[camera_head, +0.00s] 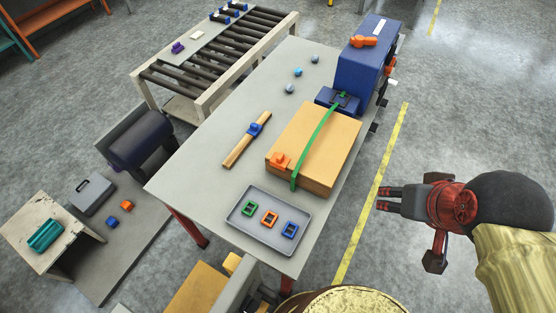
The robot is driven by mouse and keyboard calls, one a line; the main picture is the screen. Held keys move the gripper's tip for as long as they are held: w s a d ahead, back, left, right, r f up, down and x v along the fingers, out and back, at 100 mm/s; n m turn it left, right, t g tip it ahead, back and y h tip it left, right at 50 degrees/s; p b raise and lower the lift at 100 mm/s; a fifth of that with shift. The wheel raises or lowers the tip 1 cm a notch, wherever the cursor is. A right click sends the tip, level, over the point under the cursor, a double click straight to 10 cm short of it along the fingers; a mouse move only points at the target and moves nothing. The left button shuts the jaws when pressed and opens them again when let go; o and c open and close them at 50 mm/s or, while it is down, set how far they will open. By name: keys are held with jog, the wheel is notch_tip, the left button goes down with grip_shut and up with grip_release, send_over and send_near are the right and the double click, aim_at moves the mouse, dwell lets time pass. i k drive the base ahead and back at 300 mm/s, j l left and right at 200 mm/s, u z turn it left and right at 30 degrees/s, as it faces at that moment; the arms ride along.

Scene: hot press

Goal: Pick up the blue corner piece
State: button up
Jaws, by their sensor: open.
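A small blue piece (254,129) sits on a wooden strip (240,146) on the grey table, left of the cardboard box; its exact shape is too small to tell. Another small blue piece (112,222) lies low at the left beside a small orange piece (126,206). An orange piece (280,160) sits at the near left corner of the box (318,150). I cannot tell for certain which blue piece is the corner piece. My gripper (380,199) is open and empty, pointing left, right of the table and apart from these things.
A grey tray (240,232) holds green, orange and blue buckles. A green strap (316,146) crosses the box. A blue machine (368,65) stands at the table's far end. A roller conveyor (214,58) is behind left. The table's front left is clear.

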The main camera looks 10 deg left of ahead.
aim_at(255, 130)
jog(key=i+l+u, duration=0.1)
jog(key=u, duration=0.35)
jog(key=i+l+u, duration=0.25)
jog(key=u, duration=0.25)
jog(key=i+l+u, duration=0.1)
jog(key=u, duration=0.35)
jog(key=l+u, duration=0.45)
jog(key=i+l+u, duration=0.1)
jog(key=l+u, duration=0.15)
jog(key=u, duration=0.25)
jog(key=l+u, duration=0.3)
jog(key=u, duration=0.15)
